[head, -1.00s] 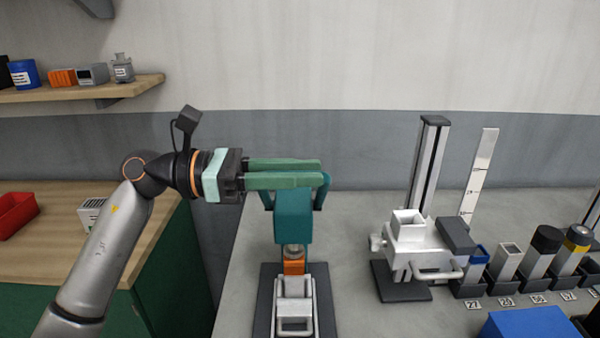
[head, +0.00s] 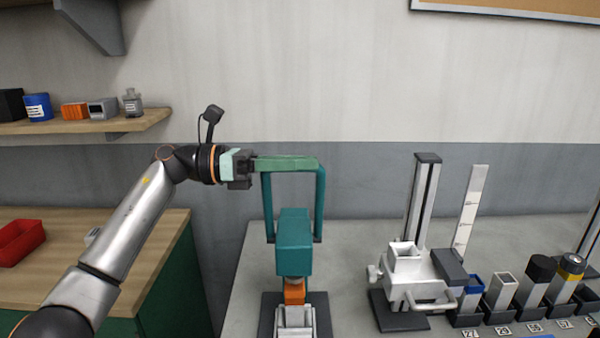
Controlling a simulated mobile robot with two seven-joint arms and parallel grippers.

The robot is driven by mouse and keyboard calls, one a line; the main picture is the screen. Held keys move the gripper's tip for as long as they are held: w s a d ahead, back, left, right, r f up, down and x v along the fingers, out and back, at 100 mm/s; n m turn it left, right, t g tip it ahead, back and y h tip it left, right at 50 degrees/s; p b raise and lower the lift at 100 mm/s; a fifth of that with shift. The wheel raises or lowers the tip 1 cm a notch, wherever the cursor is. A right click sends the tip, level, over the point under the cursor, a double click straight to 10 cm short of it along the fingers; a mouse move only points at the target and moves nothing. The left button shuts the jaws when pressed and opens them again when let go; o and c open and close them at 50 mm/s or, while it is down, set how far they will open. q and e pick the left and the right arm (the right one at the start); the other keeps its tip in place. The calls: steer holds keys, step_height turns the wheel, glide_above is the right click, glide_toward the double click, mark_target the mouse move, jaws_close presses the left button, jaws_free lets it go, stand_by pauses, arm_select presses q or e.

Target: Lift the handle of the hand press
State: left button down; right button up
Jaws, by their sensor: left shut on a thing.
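The hand press has a teal body (head: 295,242) above an orange block (head: 294,292) and a pale grey fixture on a dark base, near the left end of the grey bench. Its teal U-shaped handle (head: 321,205) stands upright, one arm on each side of the body, well above it. My left gripper (head: 312,162), with green fingers, comes in level from the left and is shut on the top of the handle. The fingers hide the handle's crossbar. My right gripper is not in view.
A white device with a dark upright post (head: 423,205) stands to the right on the bench. Several labelled holders with blocks and cylinders (head: 540,270) line the right side. A wooden counter with a red bin (head: 20,240) and a shelf (head: 80,122) are at left.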

arm_select(q)
steer(key=shift+w+f, duration=0.2)
steer(key=shift+w, duration=0.25)
steer(key=shift+w+f, duration=0.2)
steer(key=shift+w, duration=0.25)
steer(key=shift+f, duration=0.1)
steer(key=c, duration=1)
jaws_free()
steer(key=shift+w, duration=0.1)
steer(key=shift+o, duration=1.1)
steer(key=shift+r, duration=0.25)
steer(key=shift+a, duration=0.1)
